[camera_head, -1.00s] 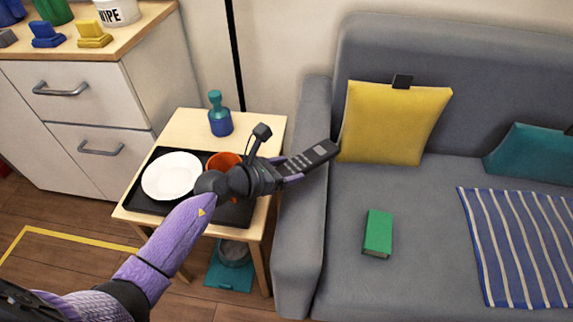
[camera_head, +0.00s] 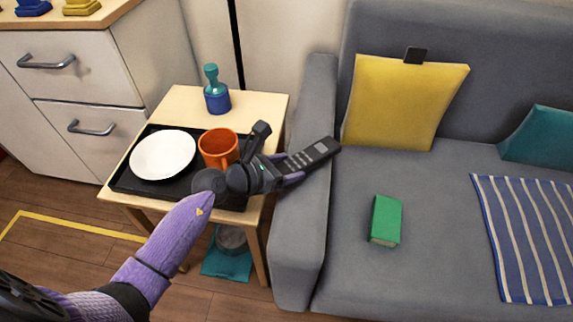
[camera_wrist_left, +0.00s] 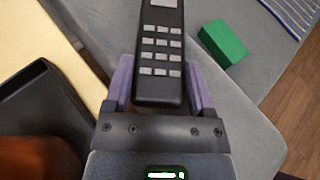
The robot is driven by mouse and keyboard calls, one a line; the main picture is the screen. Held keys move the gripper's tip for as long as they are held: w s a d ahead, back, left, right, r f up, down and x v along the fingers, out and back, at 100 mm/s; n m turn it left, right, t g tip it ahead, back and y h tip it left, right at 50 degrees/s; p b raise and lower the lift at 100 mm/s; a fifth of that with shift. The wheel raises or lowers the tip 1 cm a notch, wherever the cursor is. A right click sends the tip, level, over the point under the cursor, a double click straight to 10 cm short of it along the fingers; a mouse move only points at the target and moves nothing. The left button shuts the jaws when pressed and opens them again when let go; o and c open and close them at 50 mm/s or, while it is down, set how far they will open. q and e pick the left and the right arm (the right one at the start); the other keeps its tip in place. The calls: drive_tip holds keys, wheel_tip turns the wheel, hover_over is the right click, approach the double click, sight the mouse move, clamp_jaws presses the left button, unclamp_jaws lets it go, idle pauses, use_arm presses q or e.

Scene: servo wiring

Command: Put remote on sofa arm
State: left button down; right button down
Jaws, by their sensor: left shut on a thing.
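The black remote (camera_head: 312,153) has grey buttons. My left gripper (camera_head: 287,172) is shut on its near end, and the remote points away to the right. In the head view it shows over the near sofa arm (camera_head: 303,210); I cannot tell whether it touches it. In the left wrist view the remote (camera_wrist_left: 160,60) sits between the two purple fingers (camera_wrist_left: 158,95), with the grey sofa arm (camera_wrist_left: 225,125) below. My right gripper is not in view.
A side table (camera_head: 262,100) left of the sofa holds a black tray (camera_head: 140,178) with a white plate (camera_head: 163,155) and an orange mug (camera_head: 218,147), and a blue-teal bottle (camera_head: 216,92). A green book (camera_head: 385,220), yellow cushion (camera_head: 402,103) and striped blanket (camera_head: 520,240) are on the sofa.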

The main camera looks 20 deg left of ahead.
use_arm(q)
drive_tip(key=shift+f+b, duration=0.35)
drive_tip(key=shift+f, duration=0.15)
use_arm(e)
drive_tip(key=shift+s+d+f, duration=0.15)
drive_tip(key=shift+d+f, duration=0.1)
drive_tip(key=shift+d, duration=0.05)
use_arm(q)
unclamp_jaws()
wheel_tip(320, 180, up, 10)
drive_tip(key=p, duration=0.7)
drive_tip(key=shift+r+p, duration=0.15)
drive_tip(key=shift+p, duration=0.25)
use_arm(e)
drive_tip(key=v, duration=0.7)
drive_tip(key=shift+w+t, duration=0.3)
